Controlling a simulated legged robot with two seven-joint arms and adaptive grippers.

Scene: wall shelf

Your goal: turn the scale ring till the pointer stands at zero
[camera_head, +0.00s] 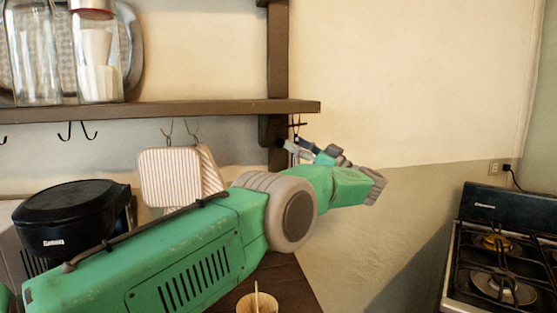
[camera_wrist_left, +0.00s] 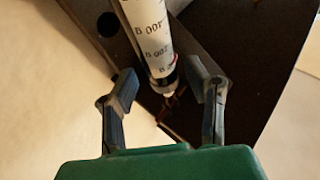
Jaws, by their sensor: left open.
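A tube-shaped scale (camera_wrist_left: 150,35) with a white printed face shows in the left wrist view, running from the top edge down to a dark end collar. A small reddish mark sits near the collar, but I cannot tell where the pointer stands or make out the ring for sure. My left gripper (camera_wrist_left: 160,80) is open, one finger on each side of the tube's lower end, with gaps visible. In the head view my left gripper (camera_head: 312,152) is small, near the shelf bracket. My right gripper is not in view.
The dark wall shelf (camera_head: 200,108) holds glass jars (camera_head: 97,60). A striped cloth (camera_head: 180,175) hangs from hooks below it. A black appliance (camera_head: 70,215) stands at left, a cup (camera_head: 257,303) at the bottom and a stove (camera_head: 500,260) at right.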

